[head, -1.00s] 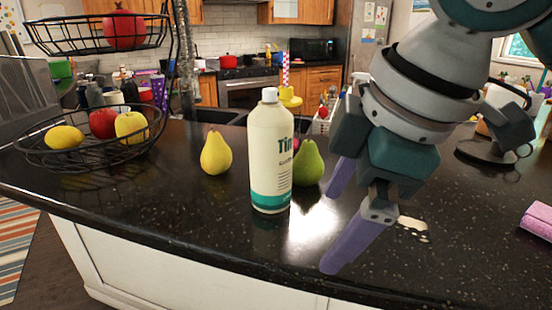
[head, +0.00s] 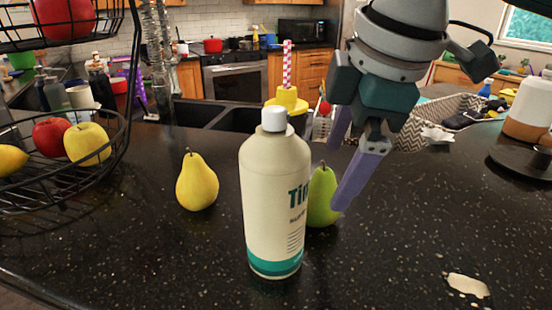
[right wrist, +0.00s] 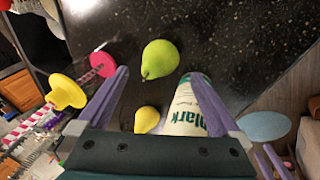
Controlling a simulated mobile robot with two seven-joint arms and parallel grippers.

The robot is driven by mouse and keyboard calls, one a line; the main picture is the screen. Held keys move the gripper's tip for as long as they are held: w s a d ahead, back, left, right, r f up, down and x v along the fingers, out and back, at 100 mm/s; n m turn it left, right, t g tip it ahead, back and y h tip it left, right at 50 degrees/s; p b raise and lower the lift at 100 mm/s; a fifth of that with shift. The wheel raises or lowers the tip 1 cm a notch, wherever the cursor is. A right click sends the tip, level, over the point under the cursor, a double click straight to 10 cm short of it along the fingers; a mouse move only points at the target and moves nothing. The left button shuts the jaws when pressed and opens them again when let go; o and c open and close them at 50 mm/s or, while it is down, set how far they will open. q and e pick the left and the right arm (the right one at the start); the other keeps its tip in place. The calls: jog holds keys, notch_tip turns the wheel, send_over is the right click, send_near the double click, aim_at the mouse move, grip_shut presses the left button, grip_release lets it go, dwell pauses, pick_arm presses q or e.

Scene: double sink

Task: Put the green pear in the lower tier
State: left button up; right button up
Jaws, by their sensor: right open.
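The green pear (head: 322,198) stands upright on the black counter, partly hidden behind the cream bottle (head: 270,200) in the head view. The green pear also shows whole in the right wrist view (right wrist: 160,58). My right gripper (head: 341,165) is open and empty beside the pear, one finger overlapping its right edge; contact cannot be told. In the right wrist view the pear lies ahead between the open fingertips (right wrist: 160,76). The lower tier (head: 62,184) is a black wire basket at the left, holding a lemon, a red apple and a yellow apple. Purple finger-like parts, perhaps my left gripper (right wrist: 272,162), show at lower right.
A yellow pear (head: 197,183) stands left of the bottle. The upper tier (head: 85,38) with a red apple overhangs the lower one. The sink (head: 215,115) lies behind. The counter between the yellow pear and basket is clear.

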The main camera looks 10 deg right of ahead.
aim_at(328, 186)
jog(key=x, duration=0.7)
jog(key=shift+s+a+f+p, duration=0.1)
jog(key=shift+a+p, duration=0.05)
jog(key=shift+p, duration=0.2)
jog(key=c, duration=1.5)
